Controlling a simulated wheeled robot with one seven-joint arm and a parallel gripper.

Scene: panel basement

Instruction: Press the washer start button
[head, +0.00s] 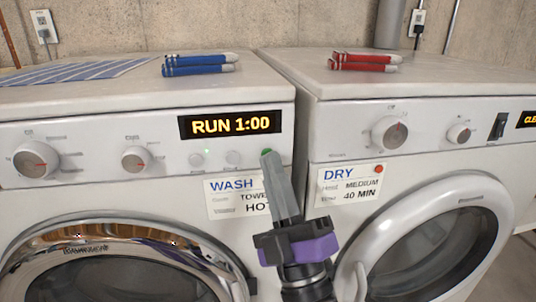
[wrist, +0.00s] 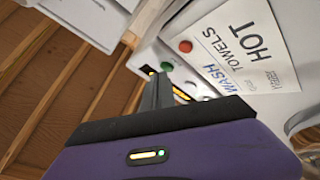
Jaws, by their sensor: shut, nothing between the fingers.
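The washer (head: 60,115) stands on the left; its display (head: 229,124) is lit and reads RUN 1:00. A small green light (head: 207,152) glows on its panel. A round green button (head: 266,152) lies at the panel's right end, partly covered by my fingertip. It also shows in the wrist view (wrist: 167,67), just beyond the fingertips. My gripper (head: 271,158) is shut and empty, its tips pointing at the green button. I cannot tell whether they touch it. The wrist view also shows the tips (wrist: 160,78).
A WASH card (head: 228,208) hangs below the panel; a red dot (wrist: 185,46) sits at its corner in the wrist view. The dryer (head: 350,125) stands right, with a DRY card (head: 340,190). Blue towels (head: 200,65) and red towels (head: 362,62) lie on top.

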